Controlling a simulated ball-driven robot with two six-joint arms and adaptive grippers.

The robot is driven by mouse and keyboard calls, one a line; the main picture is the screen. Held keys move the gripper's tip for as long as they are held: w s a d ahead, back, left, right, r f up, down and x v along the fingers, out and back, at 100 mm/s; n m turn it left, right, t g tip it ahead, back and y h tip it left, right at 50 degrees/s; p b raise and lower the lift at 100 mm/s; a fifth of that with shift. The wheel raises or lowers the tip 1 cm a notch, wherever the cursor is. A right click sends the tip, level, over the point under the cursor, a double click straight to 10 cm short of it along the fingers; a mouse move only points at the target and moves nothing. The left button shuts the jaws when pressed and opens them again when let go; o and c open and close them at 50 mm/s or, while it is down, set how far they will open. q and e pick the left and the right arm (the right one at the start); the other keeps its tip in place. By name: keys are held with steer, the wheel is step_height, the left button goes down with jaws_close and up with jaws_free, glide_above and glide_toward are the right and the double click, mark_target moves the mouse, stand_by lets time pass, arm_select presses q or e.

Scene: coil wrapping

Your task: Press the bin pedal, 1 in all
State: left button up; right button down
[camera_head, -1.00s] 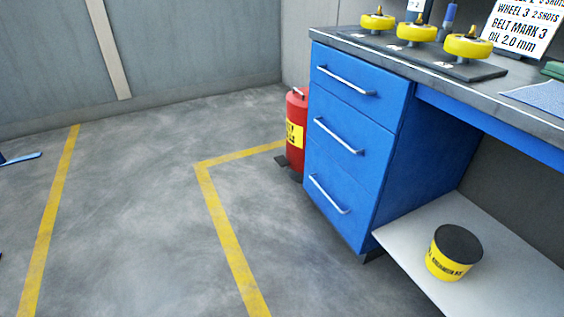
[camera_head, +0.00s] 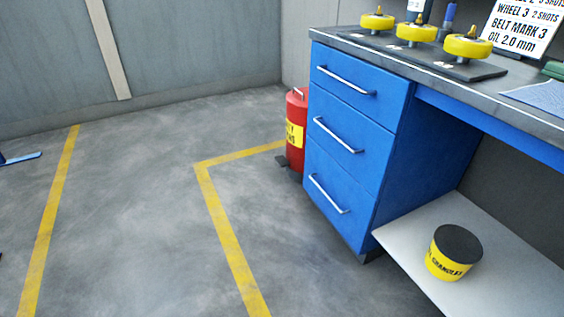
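The red bin (camera_head: 296,153) with a yellow label stands on the floor against the left side of the blue drawer cabinet, partly hidden behind it. A small handle shows on its top, and its lid looks down. Neither of my grippers is in view.
The blue drawer cabinet (camera_head: 352,140) stands under a workbench with yellow wheels (camera_head: 468,46) and a sign. A low shelf (camera_head: 400,238) holds a yellow tub (camera_head: 453,254).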

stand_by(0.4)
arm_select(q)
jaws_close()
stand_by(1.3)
